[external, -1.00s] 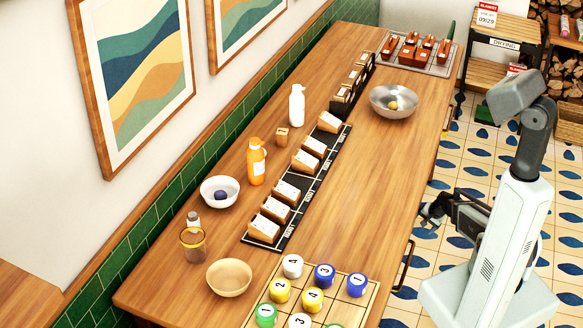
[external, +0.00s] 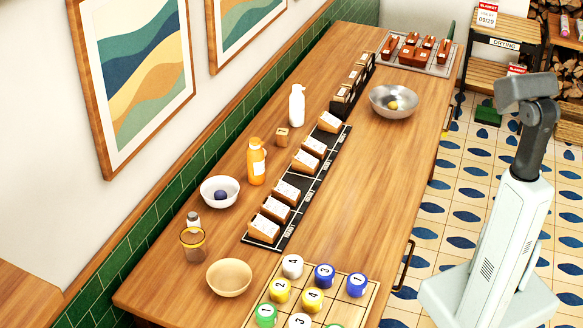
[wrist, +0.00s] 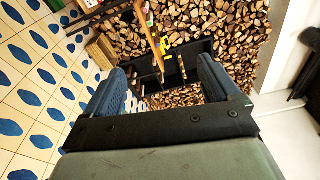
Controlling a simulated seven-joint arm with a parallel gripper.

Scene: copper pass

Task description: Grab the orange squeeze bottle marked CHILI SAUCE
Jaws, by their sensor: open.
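The orange squeeze bottle (external: 256,163) stands upright on the wooden counter in the external view, left of the black strip of labelled blocks. It has an orange cap and a pale label whose print is too small to read. My gripper (wrist: 160,82) shows in the wrist view with its two blue-padded fingers wide apart and nothing between them. It faces stacked firewood and the tiled floor, away from the counter. In the external view the gripper is hidden behind my arm. The bottle is not in the wrist view.

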